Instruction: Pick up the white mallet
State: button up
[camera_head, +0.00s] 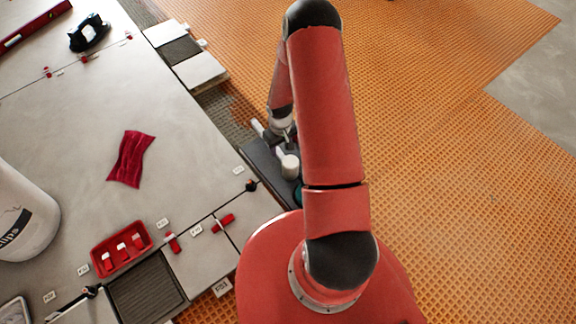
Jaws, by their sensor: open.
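The white mallet (290,166) shows as a pale cylindrical end over a dark grey surface (259,158), left of my red arm. Another pale rod-like piece shows up and to the left of it, and I cannot tell if it belongs to the mallet. My gripper (284,140) is pointed down just above the mallet, very close to it. It is open. My own arm hides part of the gripper and the right side of the mallet. I cannot tell whether the fingers touch it.
Large grey tiles at left carry a crumpled dark red cloth (131,159), a red tray (122,247) with clips, and several loose red clips. A white bucket (22,218) stands at the left edge. Smaller tiles (198,71) lie at the top. Orange matting (470,180) at right is clear.

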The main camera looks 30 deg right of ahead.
aim_at(281, 155)
notch_tip(281, 155, down, 6)
jog(key=shift+s+a+f+b, duration=0.1)
jog(key=shift+a+b, duration=0.05)
jog(key=shift+b, duration=0.4)
grip_shut()
